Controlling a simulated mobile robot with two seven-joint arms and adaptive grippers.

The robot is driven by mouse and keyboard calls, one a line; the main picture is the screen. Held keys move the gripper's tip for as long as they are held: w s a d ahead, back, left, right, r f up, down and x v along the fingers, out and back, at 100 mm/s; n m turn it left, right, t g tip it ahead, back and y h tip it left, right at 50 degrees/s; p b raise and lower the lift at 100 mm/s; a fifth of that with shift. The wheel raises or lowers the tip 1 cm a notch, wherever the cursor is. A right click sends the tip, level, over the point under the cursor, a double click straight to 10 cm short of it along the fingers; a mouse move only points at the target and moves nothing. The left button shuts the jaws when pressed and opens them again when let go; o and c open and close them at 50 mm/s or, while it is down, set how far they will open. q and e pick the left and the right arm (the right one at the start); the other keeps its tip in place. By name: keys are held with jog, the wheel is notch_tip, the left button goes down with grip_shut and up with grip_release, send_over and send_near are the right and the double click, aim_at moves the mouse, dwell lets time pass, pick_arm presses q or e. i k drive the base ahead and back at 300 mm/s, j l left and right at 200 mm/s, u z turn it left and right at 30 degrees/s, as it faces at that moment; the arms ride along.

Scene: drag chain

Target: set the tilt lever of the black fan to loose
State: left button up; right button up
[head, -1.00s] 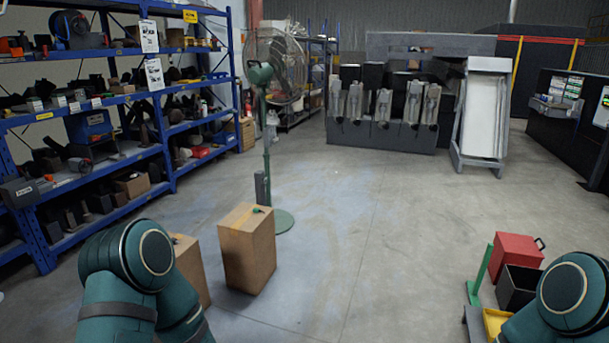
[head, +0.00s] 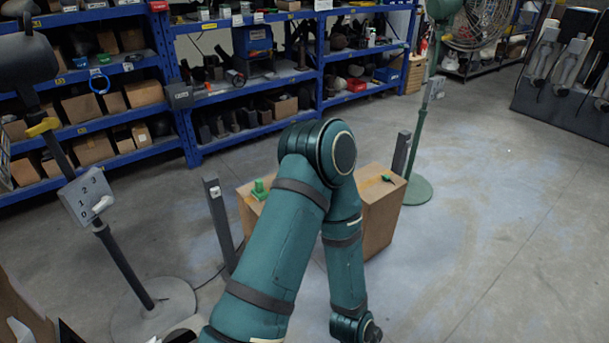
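The black fan stands at the left, seen only in part. Its dark motor head (head: 28,60) is at the upper left edge, on a dark pole (head: 125,265) with a round grey base (head: 165,305). A yellow lever (head: 42,127) sits on the pole just below the head; its setting cannot be told. A grey switch box (head: 88,196) marked with numbers and fitted with a white knob is lower on the pole. My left arm rises in the middle, well to the right of the fan, and bends down again. Neither gripper shows.
Cardboard boxes (head: 380,215) with small green parts on top stand behind my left arm. A dark post (head: 218,222) stands between them and the black fan. A green fan (head: 432,90) stands further back. Blue shelves (head: 185,95) line the back. The floor at right is clear.

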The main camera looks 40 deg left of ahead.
aim_at(47, 123)
jog(key=i, duration=1.1)
jog(key=i+u, duration=0.1)
jog(key=u, duration=0.35)
jog(key=i+u, duration=0.1)
jog(key=u, duration=0.35)
jog(key=i+l+u, duration=0.1)
jog(key=u, duration=3.05)
jog(key=i+l+u, duration=0.25)
jog(key=l+u, duration=0.25)
jog(key=i+l+u, duration=0.1)
jog(key=l+u, duration=0.15)
jog(key=i+l+u, duration=0.1)
jog(key=l, duration=0.4)
jog(key=i+l, duration=0.1)
jog(key=l, duration=0.4)
jog(key=u, duration=0.05)
